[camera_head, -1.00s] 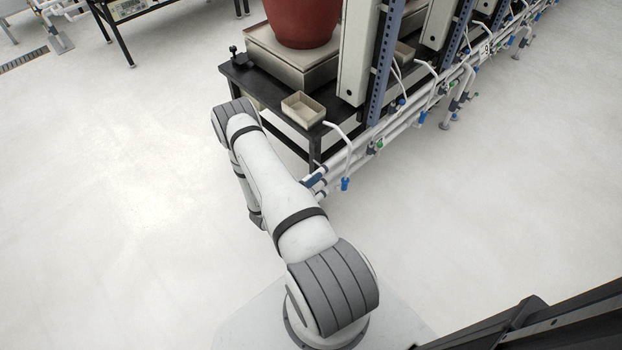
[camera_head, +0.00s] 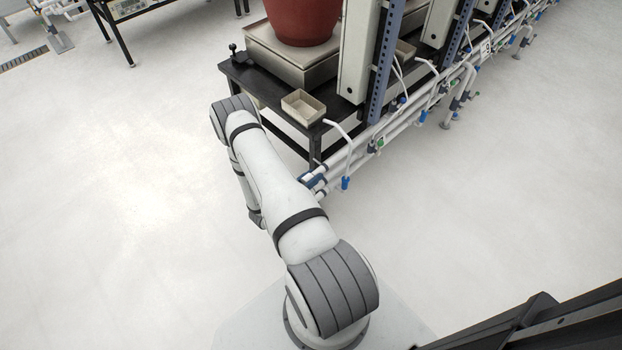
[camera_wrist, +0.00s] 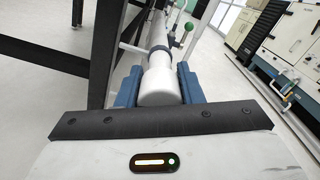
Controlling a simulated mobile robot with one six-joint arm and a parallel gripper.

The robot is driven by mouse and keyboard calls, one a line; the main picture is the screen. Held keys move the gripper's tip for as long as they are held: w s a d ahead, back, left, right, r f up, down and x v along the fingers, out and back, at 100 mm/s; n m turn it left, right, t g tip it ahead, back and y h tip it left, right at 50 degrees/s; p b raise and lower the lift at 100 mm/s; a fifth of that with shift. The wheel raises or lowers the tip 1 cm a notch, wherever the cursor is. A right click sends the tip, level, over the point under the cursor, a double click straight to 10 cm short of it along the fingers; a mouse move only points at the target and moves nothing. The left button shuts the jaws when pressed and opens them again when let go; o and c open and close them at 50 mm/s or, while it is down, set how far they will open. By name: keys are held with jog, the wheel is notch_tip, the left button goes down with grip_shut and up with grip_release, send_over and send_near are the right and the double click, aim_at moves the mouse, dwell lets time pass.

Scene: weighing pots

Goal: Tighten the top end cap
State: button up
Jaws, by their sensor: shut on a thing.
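In the wrist view, my gripper (camera_wrist: 158,88) is shut on a white end cap (camera_wrist: 158,88), with one blue finger on each side of it. The cap is in line with a white pipe end that runs away behind it. Whether the cap is fully seated cannot be told, as the fingers and cap hide the joint. In the head view, the white pipes (camera_head: 400,118) run along the black table, and my arm reaches toward their near end.
A black table (camera_head: 240,75) carries a scale with a red pot (camera_head: 300,20) and a small beige tray (camera_head: 303,107). A blue-tipped tube (camera_head: 345,183) hangs by the pipes. Green-knobbed valves (camera_wrist: 188,27) stand beyond the cap.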

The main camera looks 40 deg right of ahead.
jog(key=m+b, duration=0.1)
jog(key=m, duration=0.4)
jog(key=shift+f, duration=0.1)
jog(key=m+b, duration=0.2)
jog(key=m, duration=0.4)
jog(key=m+b, duration=0.1)
jog(key=m, duration=0.4)
jog(key=shift+m+b, duration=0.9)
jog(key=shift+m, duration=1.4)
jog(key=o, duration=1)
jog(key=shift+c, duration=0.2)
jog(key=a+p, duration=0.1)
jog(key=a, duration=0.6)
jog(key=shift+s+a, duration=0.35)
jog(key=shift+a, duration=0.05)
